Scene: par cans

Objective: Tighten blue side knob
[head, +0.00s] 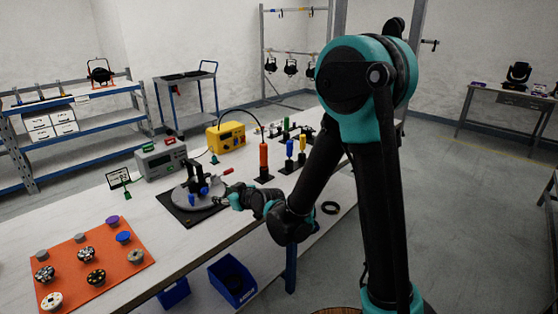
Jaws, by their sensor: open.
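A round grey turntable (177,201) sits on a black mat on the long white table. A black upright yoke-like part (196,176) stands on it. The fingers are too small to tell any contact.
An orange mat (72,262) with several round discs lies at the front left. Blue bins (232,282) are below the table.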

